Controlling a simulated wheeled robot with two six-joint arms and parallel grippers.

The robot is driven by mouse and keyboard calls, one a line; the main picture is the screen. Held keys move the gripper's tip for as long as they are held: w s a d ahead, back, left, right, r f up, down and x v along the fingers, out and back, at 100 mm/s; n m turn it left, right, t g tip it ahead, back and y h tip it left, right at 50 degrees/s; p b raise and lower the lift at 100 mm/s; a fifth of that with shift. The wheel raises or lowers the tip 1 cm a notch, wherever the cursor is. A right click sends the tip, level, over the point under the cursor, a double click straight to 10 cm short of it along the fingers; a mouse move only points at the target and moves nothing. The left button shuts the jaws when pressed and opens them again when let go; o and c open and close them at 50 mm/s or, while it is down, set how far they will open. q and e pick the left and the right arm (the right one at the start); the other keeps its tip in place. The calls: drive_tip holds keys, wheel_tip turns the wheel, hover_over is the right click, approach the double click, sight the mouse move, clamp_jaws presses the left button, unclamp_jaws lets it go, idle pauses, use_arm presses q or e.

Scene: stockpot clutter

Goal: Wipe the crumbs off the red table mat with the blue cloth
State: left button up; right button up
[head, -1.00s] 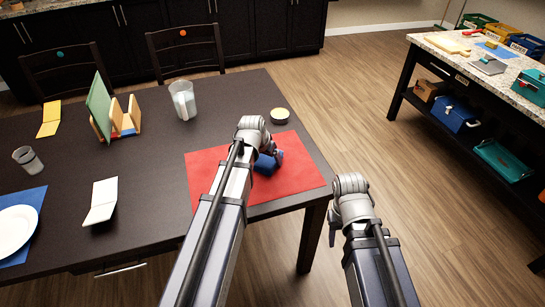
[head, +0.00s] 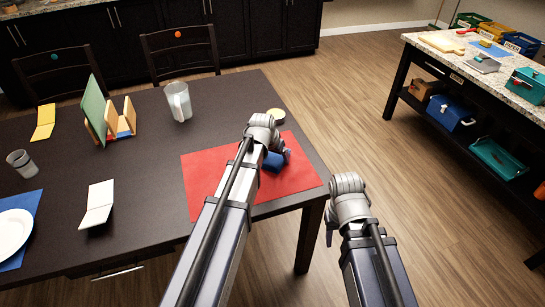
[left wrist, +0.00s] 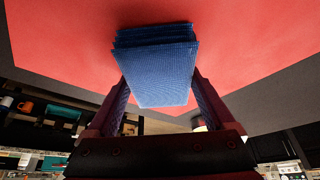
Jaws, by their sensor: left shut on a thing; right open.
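The red table mat (head: 212,172) lies near the right end of the dark table. My left gripper (head: 279,154) is over the mat, shut on the blue cloth (head: 273,162). The cloth looks folded and thick, and in the left wrist view (left wrist: 158,70) it sits between the two fingers against the red mat (left wrist: 60,40). I cannot tell whether it presses on the mat. No crumbs can be made out; my left arm hides part of the mat. My right gripper (head: 330,234) is open and empty, beside the table's right edge.
A small round tin (head: 277,115) stands just behind the mat. A clear pitcher (head: 179,101), a wooden rack (head: 122,118) with a green board, a white folded card (head: 98,204), a cup (head: 24,163) and a white plate (head: 14,232) stand further left. A side workbench (head: 470,65) is at the right.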

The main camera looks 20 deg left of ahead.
use_arm(q)
wheel_tip(320, 180, up, 6)
drive_tip(key=p, duration=0.6)
idle(0.4)
wheel_tip(320, 180, up, 3)
drive_tip(key=p, duration=0.3)
drive_tip(key=shift+r, duration=0.1)
